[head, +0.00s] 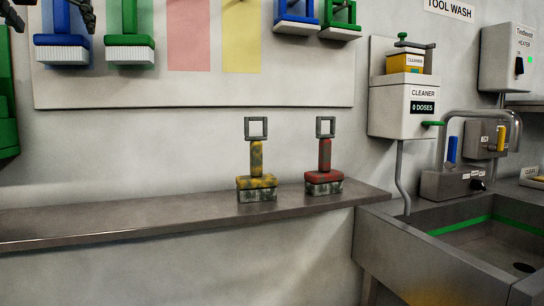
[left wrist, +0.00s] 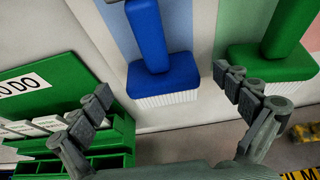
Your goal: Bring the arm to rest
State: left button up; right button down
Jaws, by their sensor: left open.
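My left gripper (head: 47,14) shows only at the top left corner of the head view, where its dark fingers are partly cut off by the frame edge. In the left wrist view the left gripper (left wrist: 163,84) has its two fingers wide apart with nothing between them. A blue brush (left wrist: 163,75) with white bristles hangs on the wall board beyond the fingers, apart from them. A green brush (left wrist: 275,65) hangs to its right, behind the right finger in that view. My right gripper is in neither view.
A yellow dirty brush (head: 257,182) and a red one (head: 324,178) stand on the metal shelf (head: 120,215). A sink (head: 440,262) and a cleaner dispenser (head: 403,108) are at the right. A green sorting rack (left wrist: 110,140) lies below the left finger in the wrist view.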

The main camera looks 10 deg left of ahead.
aim_at(61, 33)
pick_arm(q)
jog(key=x, duration=0.3)
jog(key=shift+w, duration=0.2)
jog(key=shift+v, duration=0.8)
jog(key=shift+a, duration=0.15)
